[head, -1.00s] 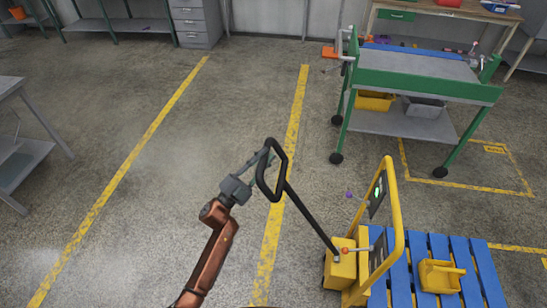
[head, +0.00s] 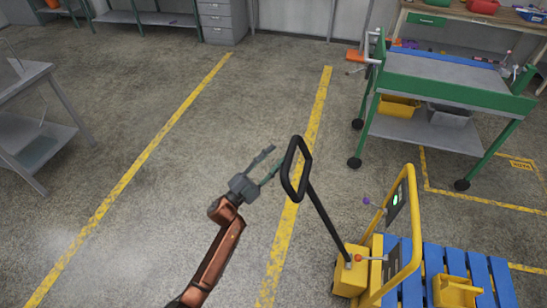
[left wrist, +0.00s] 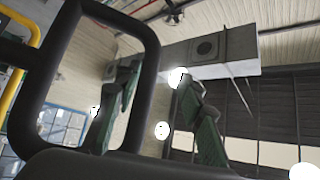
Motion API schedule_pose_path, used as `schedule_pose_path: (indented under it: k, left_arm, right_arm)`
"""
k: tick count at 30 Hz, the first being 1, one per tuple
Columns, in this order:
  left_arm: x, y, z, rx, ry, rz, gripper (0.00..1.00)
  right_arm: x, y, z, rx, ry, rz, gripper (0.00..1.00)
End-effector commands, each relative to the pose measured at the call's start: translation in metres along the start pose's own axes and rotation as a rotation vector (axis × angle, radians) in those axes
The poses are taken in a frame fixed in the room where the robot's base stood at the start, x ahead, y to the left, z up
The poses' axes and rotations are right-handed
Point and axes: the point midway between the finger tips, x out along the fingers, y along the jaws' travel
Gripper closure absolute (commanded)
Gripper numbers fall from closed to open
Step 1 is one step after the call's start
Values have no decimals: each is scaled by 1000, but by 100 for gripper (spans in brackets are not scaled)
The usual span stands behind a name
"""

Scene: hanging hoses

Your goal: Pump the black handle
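The black handle (head: 297,168) is a tall loop on a slanted black shaft that rises from the yellow base of a pallet truck (head: 352,280) at the lower right of the head view. My left gripper (head: 277,160) is just left of the loop, fingers spread and pointing toward it. In the left wrist view the loop (left wrist: 150,50) fills the left side close to the camera. One finger shows through the loop's opening and the other to its right, so the gripper (left wrist: 160,100) looks open. Whether a finger touches the loop cannot be told. My right gripper is not in view.
A blue pallet (head: 412,285) with a yellow bin (head: 455,292) and a yellow upright frame (head: 412,215) stands right of the handle. A green wheeled cart (head: 440,90) is behind. A grey table (head: 30,90) is at the left. Floor between is open, with yellow lines.

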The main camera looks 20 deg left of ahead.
Motion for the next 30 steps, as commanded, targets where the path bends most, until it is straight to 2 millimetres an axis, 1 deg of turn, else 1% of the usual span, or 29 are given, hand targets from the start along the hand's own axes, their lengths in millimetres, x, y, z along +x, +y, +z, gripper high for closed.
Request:
schedule_pose_path:
  k: [5,7,11,14,21,24,27,30]
  left_arm:
    - [0,0,0,0,1,0,63]
    - [0,0,0,0,1,0,63]
    - [-9,0,0,0,0,1,63]
    - [-24,1,0,0,-2,2,63]
    - [-75,1,1,0,-3,2,63]
    - [-93,1,0,-1,-1,2,63]
    - [-107,0,0,0,-1,1,63]
    - [-115,0,0,1,0,0,63]
  right_arm:
    - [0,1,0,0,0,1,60]
    - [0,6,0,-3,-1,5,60]
    - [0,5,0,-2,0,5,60]
    - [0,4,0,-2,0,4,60]
    - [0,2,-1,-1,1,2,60]
    - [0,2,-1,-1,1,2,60]
    - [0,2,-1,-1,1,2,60]
    - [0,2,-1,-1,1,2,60]
